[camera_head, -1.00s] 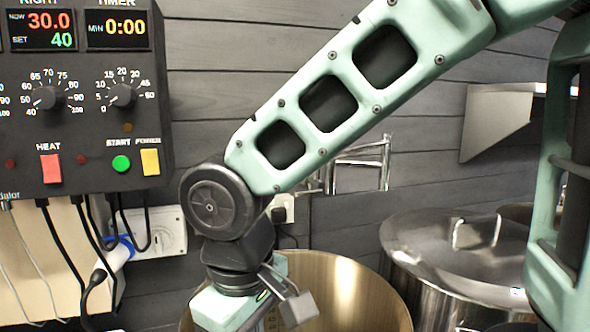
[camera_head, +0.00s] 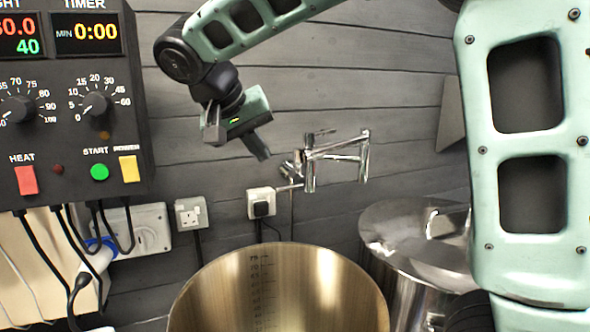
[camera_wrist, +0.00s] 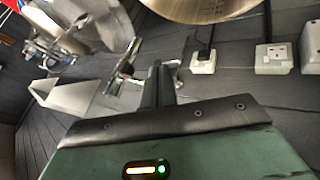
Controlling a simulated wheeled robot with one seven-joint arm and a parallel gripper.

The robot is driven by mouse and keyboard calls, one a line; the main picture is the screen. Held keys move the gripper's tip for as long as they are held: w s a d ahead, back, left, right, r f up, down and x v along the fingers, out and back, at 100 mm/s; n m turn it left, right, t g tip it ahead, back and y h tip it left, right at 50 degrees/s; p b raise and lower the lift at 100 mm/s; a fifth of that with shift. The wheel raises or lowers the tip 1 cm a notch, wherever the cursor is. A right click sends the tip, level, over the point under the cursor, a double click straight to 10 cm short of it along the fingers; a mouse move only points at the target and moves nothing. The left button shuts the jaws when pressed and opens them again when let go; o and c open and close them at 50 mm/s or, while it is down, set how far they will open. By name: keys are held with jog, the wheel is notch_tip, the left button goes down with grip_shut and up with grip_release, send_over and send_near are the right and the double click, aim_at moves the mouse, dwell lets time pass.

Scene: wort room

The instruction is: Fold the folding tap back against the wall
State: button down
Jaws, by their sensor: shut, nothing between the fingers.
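The folding tap (camera_head: 338,157) is a chrome, jointed tap mounted on the dark plank wall, right of the sockets. In the head view its arms stand out over the gap between the brass-coloured pot and the steel vessel. In the wrist view the tap (camera_wrist: 127,66) shows small, partly hidden behind my fingers. My gripper (camera_head: 262,153) is up and left of the tap, pointing down and right, shut and empty. It appears apart from the tap. In the wrist view my gripper (camera_wrist: 160,72) shows its fingers together.
An open brass-coloured pot (camera_head: 200,290) stands below the tap. A lidded steel vessel (camera_head: 400,250) is to its right. A control box (camera_head: 60,165) with cables hangs at left. Sockets (camera_head: 190,213) and a plug (camera_head: 262,204) are on the wall. A metal hood (camera_head: 450,115) is at right.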

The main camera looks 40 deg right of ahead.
jog(key=d+f+p, duration=0.5)
jog(key=d+f, duration=0.1)
jog(key=d, duration=0.2)
jog(key=shift+s+d+f, duration=0.15)
jog(key=shift+s+f, duration=0.05)
jog(key=shift+f, duration=0.1)
